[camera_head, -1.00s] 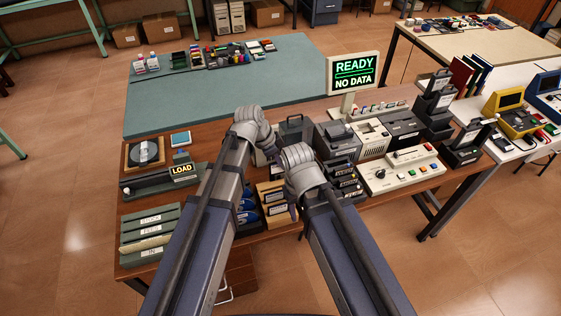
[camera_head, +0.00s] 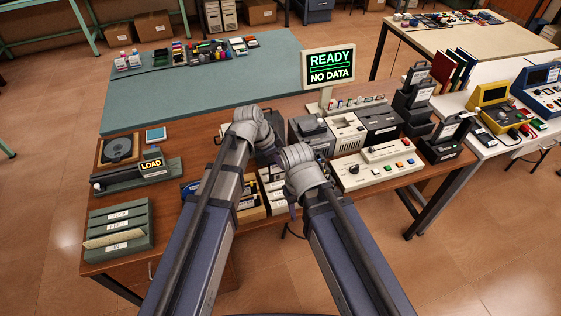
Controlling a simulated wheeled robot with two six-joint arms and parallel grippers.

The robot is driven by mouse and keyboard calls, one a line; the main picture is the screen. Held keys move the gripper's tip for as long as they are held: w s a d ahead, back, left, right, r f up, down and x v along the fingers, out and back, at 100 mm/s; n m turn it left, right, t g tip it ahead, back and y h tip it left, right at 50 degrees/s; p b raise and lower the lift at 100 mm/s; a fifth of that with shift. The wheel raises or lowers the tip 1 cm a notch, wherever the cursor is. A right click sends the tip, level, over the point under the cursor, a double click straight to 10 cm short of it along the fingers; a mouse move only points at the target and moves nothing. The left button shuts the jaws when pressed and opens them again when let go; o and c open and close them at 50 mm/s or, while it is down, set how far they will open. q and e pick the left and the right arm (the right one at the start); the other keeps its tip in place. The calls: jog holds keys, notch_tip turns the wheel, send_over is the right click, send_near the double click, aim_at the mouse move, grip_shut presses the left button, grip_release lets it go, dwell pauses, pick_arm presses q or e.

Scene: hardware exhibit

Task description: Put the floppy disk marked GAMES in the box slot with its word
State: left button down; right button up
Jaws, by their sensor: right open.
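I cannot read the word GAMES on anything, so I cannot single out that floppy disk. My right gripper (camera_head: 293,211) is open, pointing down near the front edge to the right of this box. My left gripper (camera_head: 270,150) is farther back above the table; its fingers are too hidden to judge.
The LOAD device (camera_head: 151,166) and a green labelled rack (camera_head: 118,232) stand at the left. A cream console (camera_head: 378,168) and black cases (camera_head: 415,98) stand at the right. The READY / NO DATA sign (camera_head: 330,67) is at the back. The green mat (camera_head: 200,88) has free room.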

aim_at(280, 173)
pick_arm(q)
jog(key=shift+f+b, duration=1.95)
jog(key=shift+f, duration=0.25)
jog(key=shift+f+b, duration=0.5)
jog(key=shift+f, duration=0.05)
jog(key=shift+f+b, duration=1.95)
jog(key=shift+b, duration=0.05)
jog(key=c, duration=1)
grip_release()
jog(key=shift+r, duration=0.1)
notch_tip(280, 173, up, 8)
jog(key=p, duration=0.8)
